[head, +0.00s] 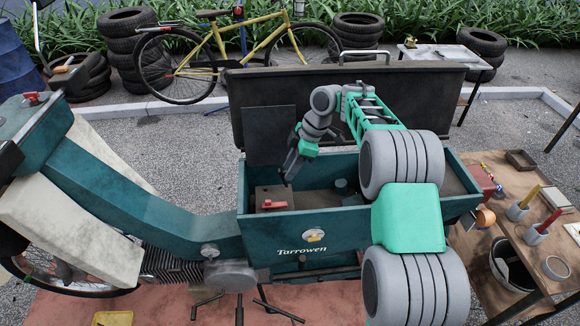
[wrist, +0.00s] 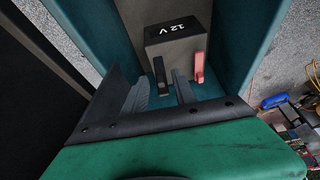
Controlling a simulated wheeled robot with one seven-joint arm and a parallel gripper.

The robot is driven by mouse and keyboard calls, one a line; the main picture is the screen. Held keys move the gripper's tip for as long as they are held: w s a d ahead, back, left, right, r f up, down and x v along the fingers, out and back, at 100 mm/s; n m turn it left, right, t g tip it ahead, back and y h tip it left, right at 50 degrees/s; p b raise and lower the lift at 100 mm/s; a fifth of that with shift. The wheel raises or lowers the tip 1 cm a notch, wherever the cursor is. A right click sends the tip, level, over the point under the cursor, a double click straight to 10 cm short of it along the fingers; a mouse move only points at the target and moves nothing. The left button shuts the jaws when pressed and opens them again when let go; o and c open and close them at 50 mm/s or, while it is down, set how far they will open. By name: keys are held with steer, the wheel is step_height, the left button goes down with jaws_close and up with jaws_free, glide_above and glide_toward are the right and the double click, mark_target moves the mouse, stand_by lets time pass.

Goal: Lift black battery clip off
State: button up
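The grey battery marked 12 V (wrist: 178,42) sits in the left end of the teal cart box; it also shows in the head view (head: 262,194). The black battery clip (wrist: 160,76) stands at the battery's near side in the wrist view. In the head view I cannot make it out clearly near my fingers. The red clip (wrist: 198,68) is to its right, and shows on the battery in the head view (head: 274,204). My gripper (wrist: 160,92) is open and empty, its fingertips just short of the black clip, which shows between them. In the head view my gripper (head: 290,168) points down above the battery.
The teal box (head: 300,228) has walls close around the battery, and its dark raised lid (head: 290,90) stands behind my arm. A wooden table (head: 490,240) with tools and cups is at right. A bicycle (head: 215,50) and tyres stand behind.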

steer(key=v, duration=0.7)
steer(key=shift+d+r+p, duration=0.2)
steer(key=shift+r+p, duration=0.15)
steer(key=shift+r, duration=0.05)
steer(key=s+r+m+t+h+b, duration=0.1)
steer(key=s+r+m+t+b, duration=0.2)
steer(key=s+r+m, duration=0.55)
steer(key=s+d+f+m+h, duration=0.1)
steer(key=s+d+f+m, duration=0.2)
steer(key=s, duration=0.3)
steer(key=s+d+f+m+t+h+b, duration=0.1)
steer(key=s+d+f+m, duration=0.1)
steer(key=s, duration=0.4)
steer(key=s+d+f+m+h, duration=0.1)
steer(key=s+d+f+m, duration=0.2)
steer(key=s+m, duration=0.2)
steer(key=shift+s+d+f+t+h, duration=0.3)
steer(key=shift+s+f+t, duration=0.1)
steer(key=shift+s, duration=0.3)
steer(key=shift+r, duration=0.1)
